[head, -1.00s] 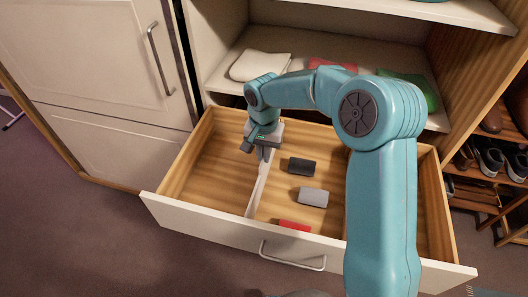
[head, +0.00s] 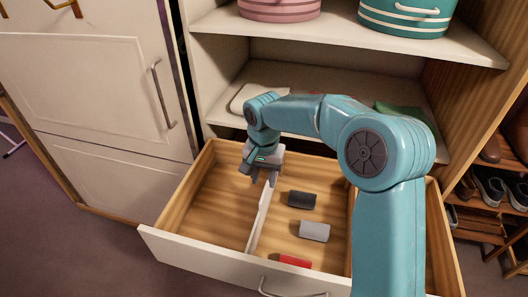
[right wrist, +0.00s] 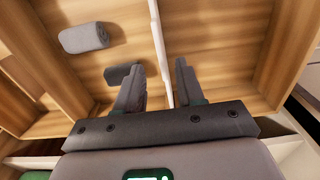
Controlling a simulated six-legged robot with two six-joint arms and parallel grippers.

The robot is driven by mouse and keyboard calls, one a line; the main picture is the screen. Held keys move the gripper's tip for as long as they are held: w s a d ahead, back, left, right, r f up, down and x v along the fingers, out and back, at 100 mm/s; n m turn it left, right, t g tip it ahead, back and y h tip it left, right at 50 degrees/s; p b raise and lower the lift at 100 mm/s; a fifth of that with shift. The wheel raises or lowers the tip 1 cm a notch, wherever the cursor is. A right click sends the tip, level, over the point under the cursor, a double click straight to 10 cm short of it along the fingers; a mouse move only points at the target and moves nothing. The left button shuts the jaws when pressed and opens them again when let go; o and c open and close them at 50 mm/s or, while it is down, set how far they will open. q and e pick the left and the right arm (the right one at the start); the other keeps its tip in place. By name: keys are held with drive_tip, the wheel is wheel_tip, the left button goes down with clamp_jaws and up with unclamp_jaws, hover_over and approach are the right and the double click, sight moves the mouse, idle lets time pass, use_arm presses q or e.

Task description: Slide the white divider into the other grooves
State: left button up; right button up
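The white divider (head: 259,219) stands upright in the open drawer (head: 197,256), running from front to back. A wide empty section lies to its left and small items lie to its right. My right gripper (head: 263,178) is above the divider's back end, with its two fingers apart. In the right wrist view the divider (right wrist: 158,38) runs between the spread fingers of the gripper (right wrist: 158,88), with gaps at both sides. The gripper hides part of the divider's back end. I cannot make out the grooves. My left gripper is not in view.
A black roll (head: 302,200), a grey roll (head: 314,231) and a red roll (head: 295,261) lie right of the divider. A shelf with folded cloths (head: 250,98) is above the drawer's back. A closed cabinet door (head: 85,85) stands left.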

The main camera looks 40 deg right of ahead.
wheel_tip(320, 180, up, 12)
drive_tip(key=p, duration=0.1)
idle(0.7)
